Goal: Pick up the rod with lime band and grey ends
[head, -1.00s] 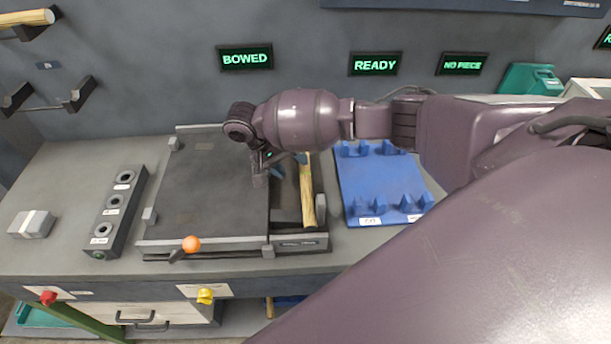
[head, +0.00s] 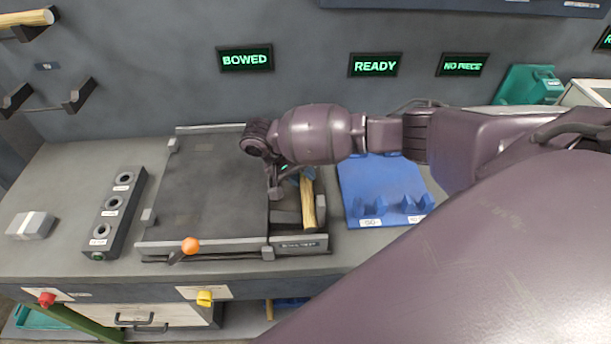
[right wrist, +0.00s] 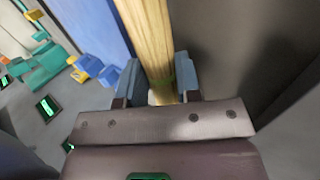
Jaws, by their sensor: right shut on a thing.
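A pale wooden rod (head: 308,203) stands out at the right side of the dark flat fixture (head: 210,190) in the head view. The rod's far end is hidden by the gripper. My left gripper is not in view.
A blue rack (head: 365,190) with cradles is just right of the fixture. A block with several holes (head: 111,213) and a grey box (head: 32,225) are at left. An orange-knobbed lever (head: 191,245) is at the fixture's front. A wall sign (head: 245,60) reads BOWED.

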